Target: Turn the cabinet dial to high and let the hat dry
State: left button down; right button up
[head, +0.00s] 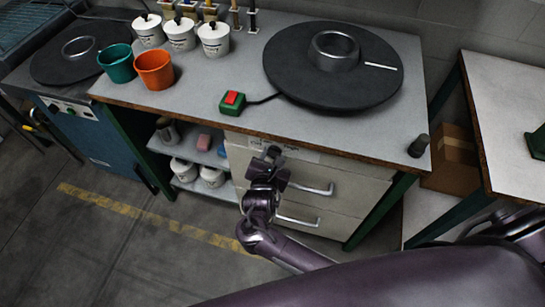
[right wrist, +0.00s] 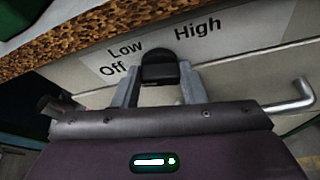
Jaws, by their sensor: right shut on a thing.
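The cabinet (head: 345,172) has cream drawer fronts under the workbench. The black dial (right wrist: 160,66) sits on a label strip (right wrist: 262,30) reading Off, Low and High. In the right wrist view the dial stands between the words Low and High, at the strip's lower edge; its exact pointing is hard to tell. My right gripper (head: 270,163) is at the cabinet's upper left front. In the wrist view its two fingers are on either side of the dial, shut on it. I cannot identify a hat. My left gripper is not in view.
The workbench (head: 215,105) above has a wooden front edge. On it are a large black disc (head: 285,75) with a metal ring, a red button box (head: 232,102), an orange cup (head: 154,70) and a green cup (head: 117,64). A drawer handle (right wrist: 290,100) is right of the gripper.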

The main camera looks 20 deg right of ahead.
jog(key=shift+s+d+m+t+y+p, duration=0.15)
jog(key=shift+m+t+y+p, duration=0.3)
jog(key=shift+m+p, duration=0.5)
jog(key=shift+d+m+t+y+p, duration=0.1)
jog(key=shift+m+t+y+p, duration=0.2)
jog(key=shift+m+p, duration=0.2)
jog(key=m+t+b, duration=0.1)
jog(key=m+b, duration=0.1)
jog(key=m, duration=0.1)
jog(key=f+m+t+b, duration=0.1)
jog(key=m+t+b, duration=0.1)
jog(key=m, duration=0.2)
jog(key=f+m+t+y+b, duration=0.1)
jog(key=m+b, duration=0.1)
jog(key=m, duration=0.1)
jog(key=shift+s+d+m+t, duration=0.1)
jog(key=shift+d+m+t, duration=0.05)
jog(key=shift+m+t, duration=0.15)
jog(key=m+b, duration=0.2)
jog(key=m+t+h+b, duration=0.1)
jog(key=m+b, duration=0.1)
jog(key=shift+f+t, duration=0.15)
jog(key=shift+t, duration=0.1)
jog(key=shift+m+t+h+b, duration=0.3)
jog(key=shift+m+h+b, duration=0.55)
jog(key=shift+m+b, duration=0.85)
jog(key=shift+m, duration=0.35)
